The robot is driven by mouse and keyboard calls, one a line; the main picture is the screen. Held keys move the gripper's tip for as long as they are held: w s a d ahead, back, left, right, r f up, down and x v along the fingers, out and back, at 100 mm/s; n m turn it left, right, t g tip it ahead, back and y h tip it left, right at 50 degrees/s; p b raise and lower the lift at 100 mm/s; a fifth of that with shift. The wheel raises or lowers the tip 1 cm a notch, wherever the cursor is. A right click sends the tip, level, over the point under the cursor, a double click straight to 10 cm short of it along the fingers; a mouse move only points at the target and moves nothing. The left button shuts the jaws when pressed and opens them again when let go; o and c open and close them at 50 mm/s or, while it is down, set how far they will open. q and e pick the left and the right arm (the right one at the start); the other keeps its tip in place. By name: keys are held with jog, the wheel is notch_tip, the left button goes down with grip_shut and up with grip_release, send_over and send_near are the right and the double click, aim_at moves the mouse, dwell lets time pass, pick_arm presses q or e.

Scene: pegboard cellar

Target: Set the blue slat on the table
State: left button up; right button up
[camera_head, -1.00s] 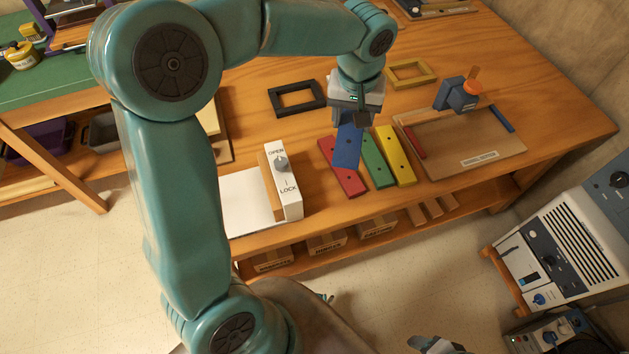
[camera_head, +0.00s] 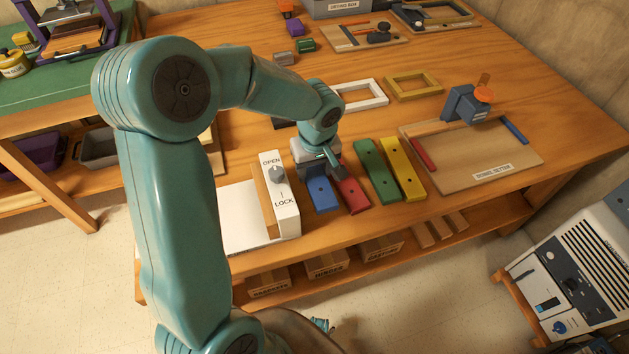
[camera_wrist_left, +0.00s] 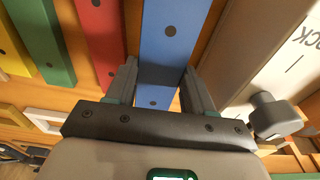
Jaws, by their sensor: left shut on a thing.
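The blue slat (camera_head: 322,195) is at or just above the table (camera_head: 262,110), left of the red slat (camera_head: 352,193) and right of the white OPEN/LOCK box (camera_head: 287,207). I cannot tell whether it touches the wood. My left gripper (camera_head: 318,172) is over the slat's far part and shut on it. In the left wrist view the blue slat (camera_wrist_left: 172,35) runs between the two fingers (camera_wrist_left: 158,72), with the red slat (camera_wrist_left: 98,38) beside it. My right gripper is not in view.
The green slat (camera_head: 377,172) and yellow slat (camera_head: 403,170) lie farther right. A wooden tray board (camera_head: 470,160) with a blue clamp (camera_head: 462,104) stands right of them. A white frame (camera_head: 361,95) and a yellow frame (camera_head: 413,86) lie behind. The table's front edge is close.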

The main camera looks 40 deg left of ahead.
aim_at(314, 175)
pick_arm(q)
notch_tip(314, 175, down, 4)
jog(key=shift+f+b, duration=0.25)
jog(key=shift+b, duration=0.1)
jog(key=shift+r, duration=0.1)
jog(key=o, duration=0.8)
